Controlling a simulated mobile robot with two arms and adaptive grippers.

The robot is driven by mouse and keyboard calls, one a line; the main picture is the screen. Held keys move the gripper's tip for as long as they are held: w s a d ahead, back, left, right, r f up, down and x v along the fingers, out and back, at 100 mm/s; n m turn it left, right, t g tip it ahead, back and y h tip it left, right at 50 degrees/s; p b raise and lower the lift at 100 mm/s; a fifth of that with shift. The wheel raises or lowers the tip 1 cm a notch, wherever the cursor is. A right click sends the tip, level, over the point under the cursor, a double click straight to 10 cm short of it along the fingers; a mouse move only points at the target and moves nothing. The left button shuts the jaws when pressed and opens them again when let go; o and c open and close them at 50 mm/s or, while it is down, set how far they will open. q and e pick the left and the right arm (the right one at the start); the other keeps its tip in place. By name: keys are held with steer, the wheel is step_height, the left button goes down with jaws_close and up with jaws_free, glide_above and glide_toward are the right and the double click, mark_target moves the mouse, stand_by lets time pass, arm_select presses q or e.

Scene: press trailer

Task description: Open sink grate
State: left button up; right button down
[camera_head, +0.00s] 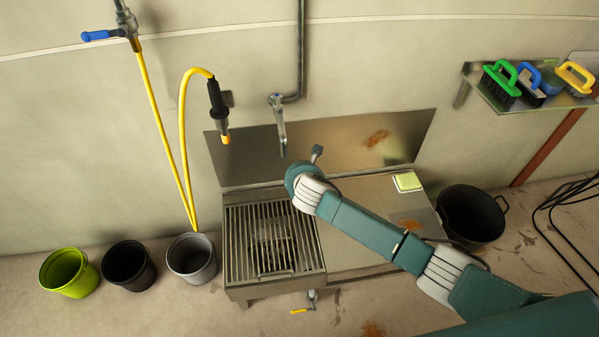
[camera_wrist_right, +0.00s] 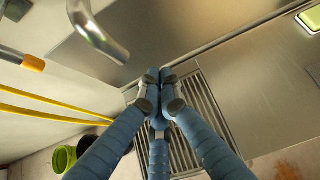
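The sink grate (camera_head: 272,240) is a metal barred grate lying flat over the basin at the left end of the steel sink unit (camera_head: 365,195). In the head view my right arm reaches in from the lower right and ends over the grate's back right corner, hiding the fingertips. Contact with the grate cannot be told. My left gripper is out of view.
A tap (camera_head: 280,125) hangs above the basin, close to my right wrist. A yellow hose (camera_head: 183,130) with a black spray nozzle is at left. Several buckets stand on the floor. A light green sponge (camera_head: 407,181) lies on the drainboard. Brushes sit on a wall shelf (camera_head: 500,98).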

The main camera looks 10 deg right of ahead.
steer(key=shift+v, duration=2.5)
